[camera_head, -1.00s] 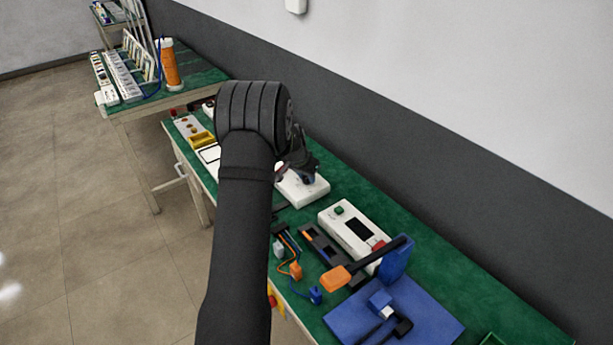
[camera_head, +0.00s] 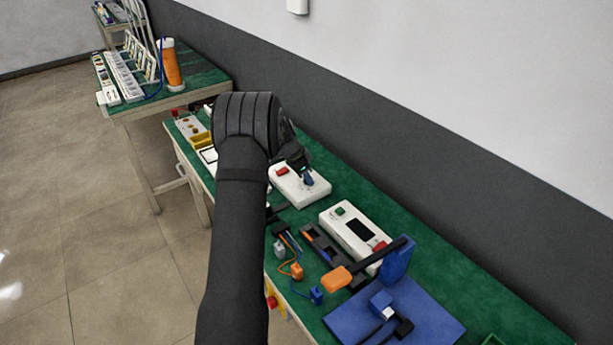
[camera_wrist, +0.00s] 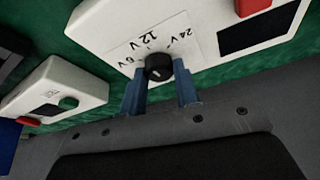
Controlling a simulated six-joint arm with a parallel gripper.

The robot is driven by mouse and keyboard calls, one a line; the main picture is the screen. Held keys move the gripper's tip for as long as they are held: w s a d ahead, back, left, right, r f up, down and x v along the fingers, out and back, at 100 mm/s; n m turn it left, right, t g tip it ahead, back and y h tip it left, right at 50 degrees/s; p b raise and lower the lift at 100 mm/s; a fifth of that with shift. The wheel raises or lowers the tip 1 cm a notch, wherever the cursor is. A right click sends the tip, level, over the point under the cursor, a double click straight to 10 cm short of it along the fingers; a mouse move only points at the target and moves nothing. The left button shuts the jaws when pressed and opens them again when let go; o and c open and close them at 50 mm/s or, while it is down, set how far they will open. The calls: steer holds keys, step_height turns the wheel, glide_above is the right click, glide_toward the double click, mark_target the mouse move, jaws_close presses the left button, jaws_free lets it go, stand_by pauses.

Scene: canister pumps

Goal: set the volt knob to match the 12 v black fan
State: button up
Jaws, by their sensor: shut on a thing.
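The volt knob (camera_wrist: 157,66) is a round black dial on a white box (camera_wrist: 95,22), with printed 12 V and 24 V labels and a partly readable lower label around it. My gripper (camera_wrist: 160,92) has its blue fingers on either side of the knob and is shut on it. A small pale mark shows on the knob, but I cannot tell which label it points to. In the head view the white box (camera_head: 291,192) stands on the green bench with my blue fingertips (camera_head: 308,177) over it. I cannot make out a black fan for certain.
Another white unit (camera_head: 340,227) with a green button stands nearer on the bench. Close by are a black tray (camera_head: 322,246), orange and blue connectors, and a blue mat (camera_head: 432,318) with a blue stand. A dark grey wall (camera_head: 420,175) runs behind the bench.

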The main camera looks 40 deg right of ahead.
stand_by(0.4)
steer(key=o, duration=1)
steer(key=shift+c, duration=0.2)
steer(key=v, duration=1.7)
steer(key=shift+r, duration=0.2)
steer(key=x, duration=1.7)
steer(key=shift+f, duration=0.2)
